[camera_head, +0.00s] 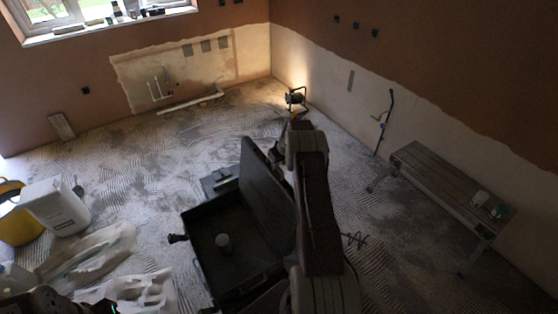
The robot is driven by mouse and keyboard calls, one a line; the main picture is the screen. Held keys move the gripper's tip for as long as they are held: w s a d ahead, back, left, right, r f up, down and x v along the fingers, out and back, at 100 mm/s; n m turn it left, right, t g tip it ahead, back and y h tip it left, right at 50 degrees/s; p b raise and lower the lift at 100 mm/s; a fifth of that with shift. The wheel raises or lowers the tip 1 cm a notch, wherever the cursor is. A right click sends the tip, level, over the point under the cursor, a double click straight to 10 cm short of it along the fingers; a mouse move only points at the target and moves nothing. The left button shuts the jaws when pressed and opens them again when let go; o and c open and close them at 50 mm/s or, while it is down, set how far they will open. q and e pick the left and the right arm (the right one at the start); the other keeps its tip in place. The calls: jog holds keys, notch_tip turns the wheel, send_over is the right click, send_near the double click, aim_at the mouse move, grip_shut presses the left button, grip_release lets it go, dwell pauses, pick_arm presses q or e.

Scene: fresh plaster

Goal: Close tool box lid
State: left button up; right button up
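The dark tool box (206,272) stands on the floor in the middle of the view. Its lid (266,195) is open and stands up steeply on the box's right side. My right arm rises from the bottom edge, in front of part of the lid and the box's right side. My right gripper (294,120) is at the arm's far end, beyond the lid's upper edge. Its fingers are too small and dark to tell open from shut. My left gripper does not show; a dark piece at the lower left may be my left arm.
A low bench (440,182) stands along the right wall. A work lamp (296,97) is lit near the far corner. A white container (56,205), a yellow bucket (16,222) and plastic bags (92,255) lie at left. Floor beyond the box is mostly clear.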

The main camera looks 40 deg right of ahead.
jog(key=shift+w+a, duration=0.2)
jog(key=shift+a, duration=0.3)
jog(key=shift+r, duration=0.1)
jog(key=shift+c, duration=0.5)
jog(key=shift+s, duration=0.1)
jog(key=c, duration=0.5)
jog(key=shift+s+d, duration=0.1)
jog(key=shift+d, duration=0.2)
grip_shut()
jog(key=shift+a, duration=0.15)
